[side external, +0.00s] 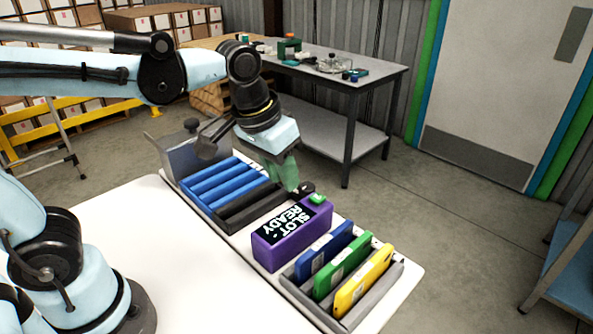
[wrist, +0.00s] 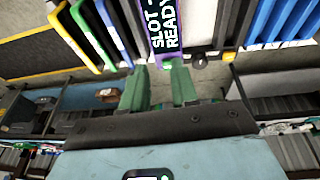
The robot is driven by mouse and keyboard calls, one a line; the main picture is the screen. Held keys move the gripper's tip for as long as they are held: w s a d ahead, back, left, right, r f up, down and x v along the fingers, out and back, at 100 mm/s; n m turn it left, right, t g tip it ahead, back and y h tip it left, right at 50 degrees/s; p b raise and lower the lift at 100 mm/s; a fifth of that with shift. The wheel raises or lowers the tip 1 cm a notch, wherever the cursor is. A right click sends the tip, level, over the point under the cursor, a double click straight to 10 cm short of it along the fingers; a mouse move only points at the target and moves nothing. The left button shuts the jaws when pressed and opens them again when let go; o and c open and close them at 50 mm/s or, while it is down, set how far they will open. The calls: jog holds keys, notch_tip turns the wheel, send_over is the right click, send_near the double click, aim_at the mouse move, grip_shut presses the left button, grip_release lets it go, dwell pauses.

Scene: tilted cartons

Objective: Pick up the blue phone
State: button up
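The blue phone (side external: 325,249) stands on edge, leaning in a grey tray (side external: 397,277), between the purple box and a green phone (side external: 343,264). A yellow phone (side external: 363,280) leans beyond the green one. In the wrist view the blue phone (wrist: 115,28) is at the top, left of the purple box. My gripper (side external: 286,174) hangs above the bench, behind and left of the purple box, apart from the phones. In the wrist view its two green fingers (wrist: 159,85) are spread with nothing between them.
The purple box (side external: 290,234) reads "SLOT READY" and has a green button on top. Blue and black slotted racks (side external: 225,188) stand left of it. The white bench top (side external: 200,270) in front is clear. A grey table (side external: 340,78) stands behind.

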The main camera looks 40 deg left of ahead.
aim_at(327, 238)
jog(key=w+d+g, duration=0.3)
jog(key=d, duration=0.5)
jog(key=shift+y, duration=0.4)
jog(key=shift+d+f, duration=0.1)
jog(key=shift+f, duration=6.15)
grip_shut()
